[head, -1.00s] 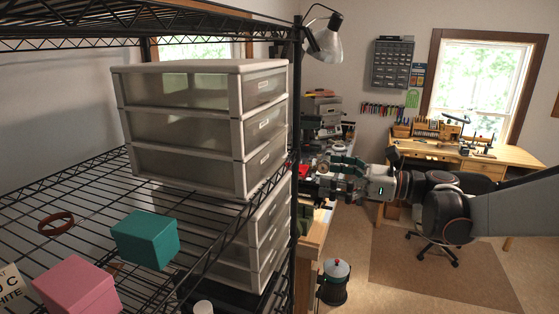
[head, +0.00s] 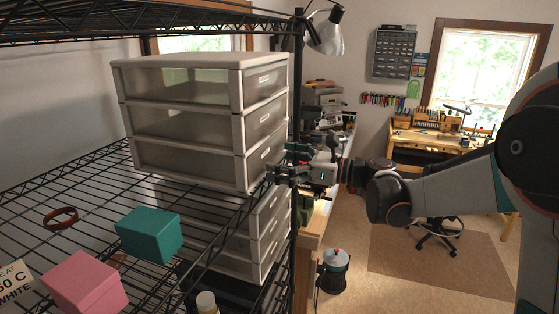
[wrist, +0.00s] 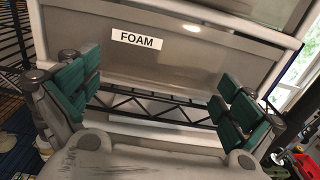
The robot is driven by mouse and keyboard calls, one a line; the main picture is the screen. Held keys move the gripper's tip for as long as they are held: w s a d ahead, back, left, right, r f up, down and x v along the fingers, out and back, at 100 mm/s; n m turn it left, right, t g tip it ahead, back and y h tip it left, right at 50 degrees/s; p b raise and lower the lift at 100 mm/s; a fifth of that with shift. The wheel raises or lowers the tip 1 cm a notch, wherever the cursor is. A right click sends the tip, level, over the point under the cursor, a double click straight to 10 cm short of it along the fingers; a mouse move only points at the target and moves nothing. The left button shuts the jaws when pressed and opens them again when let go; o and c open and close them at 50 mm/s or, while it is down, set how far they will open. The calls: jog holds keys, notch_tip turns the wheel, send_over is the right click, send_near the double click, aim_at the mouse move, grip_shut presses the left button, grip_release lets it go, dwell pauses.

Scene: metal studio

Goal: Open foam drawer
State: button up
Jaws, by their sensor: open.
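The foam drawer (wrist: 190,60) has a grey translucent front and a white label reading FOAM (wrist: 137,39) in the wrist view. In the head view it appears to be the bottom drawer (head: 200,168) of the upper white three-drawer unit (head: 190,62); it looks shut. My gripper (head: 274,172) is beside the right end of this drawer's front in the head view. In the wrist view my gripper (wrist: 158,88) has its green-padded fingers spread wide, in front of the lower part of the drawer front, with nothing between them. Whether the fingers touch the drawer is unclear.
The unit stands on a black wire shelf (head: 75,190) with a teal box (head: 150,236) and a pink box (head: 85,284). A black post (head: 295,120) is close to my gripper. A second drawer unit (head: 262,235) is below. A workbench (head: 318,215) stands to the right.

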jog(key=c, duration=1.2)
jog(key=shift+d+r, duration=0.15)
jog(key=shift+d, duration=0.15)
jog(key=c, duration=0.9)
jog(key=shift+s, duration=0.1)
grip_shut()
jog(key=shift+a, duration=0.15)
jog(key=shift+d, duration=0.65)
jog(key=b+v, duration=0.3)
jog(key=v, duration=1.3)
jog(key=shift+s+d, duration=0.2)
jog(key=shift+d, duration=0.05)
